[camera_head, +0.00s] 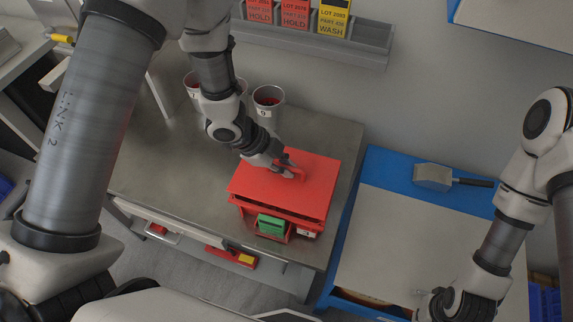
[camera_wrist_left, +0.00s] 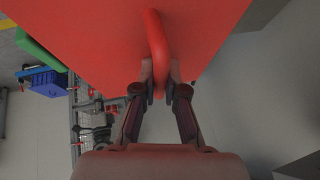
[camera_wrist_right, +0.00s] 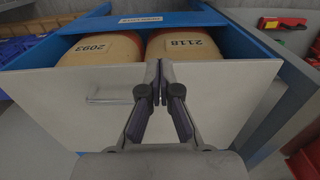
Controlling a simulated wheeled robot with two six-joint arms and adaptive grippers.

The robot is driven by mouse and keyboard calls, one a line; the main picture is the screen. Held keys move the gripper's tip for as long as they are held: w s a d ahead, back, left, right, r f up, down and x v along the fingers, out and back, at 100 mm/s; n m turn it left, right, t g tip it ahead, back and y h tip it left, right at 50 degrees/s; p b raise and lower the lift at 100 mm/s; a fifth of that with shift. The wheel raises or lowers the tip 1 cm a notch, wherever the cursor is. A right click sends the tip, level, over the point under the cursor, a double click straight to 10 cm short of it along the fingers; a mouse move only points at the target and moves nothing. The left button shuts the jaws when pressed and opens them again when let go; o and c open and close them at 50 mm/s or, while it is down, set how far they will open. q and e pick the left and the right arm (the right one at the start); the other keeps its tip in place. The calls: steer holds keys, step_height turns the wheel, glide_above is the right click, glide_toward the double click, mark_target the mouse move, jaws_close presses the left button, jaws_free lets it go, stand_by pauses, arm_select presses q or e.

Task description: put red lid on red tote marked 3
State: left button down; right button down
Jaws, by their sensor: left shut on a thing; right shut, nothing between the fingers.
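The red lid (camera_head: 318,180) is a flat red plate with a loop handle, over the red tote (camera_head: 247,215) on the grey workbench. My left gripper (camera_head: 294,172) is shut on the lid's handle; the left wrist view shows the fingers around the red loop (camera_wrist_left: 157,45). The lid covers most of the tote, its front edge above the tote's front. I cannot tell whether it touches the rim. A green thing (camera_head: 271,225) shows at the tote's front. The tote's white label (camera_head: 306,233) is too small to read surely. My right gripper (camera_wrist_right: 160,88) is shut and empty.
Several grey cups (camera_head: 268,103) stand at the bench's back. A wall rack (camera_head: 330,41) holds HOLD and WASH cards. To the right, a blue-edged cabinet (camera_head: 385,235) bears a dark-handled tool (camera_head: 434,177). The right wrist view shows its open drawer (camera_wrist_right: 55,100) with containers marked 2093 and 2118.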

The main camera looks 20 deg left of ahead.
arm_select(q)
steer(key=shift+f, duration=0.45)
steer(key=shift+s+d+f, duration=0.1)
steer(key=shift+s+d, duration=0.1)
steer(key=shift+d, duration=0.05)
steer(key=shift+a, duration=0.15)
steer(key=shift+f+b, duration=0.35)
steer(key=shift+f, duration=0.1)
steer(key=c, duration=1.2)
jaws_free()
steer(key=shift+o, duration=0.2)
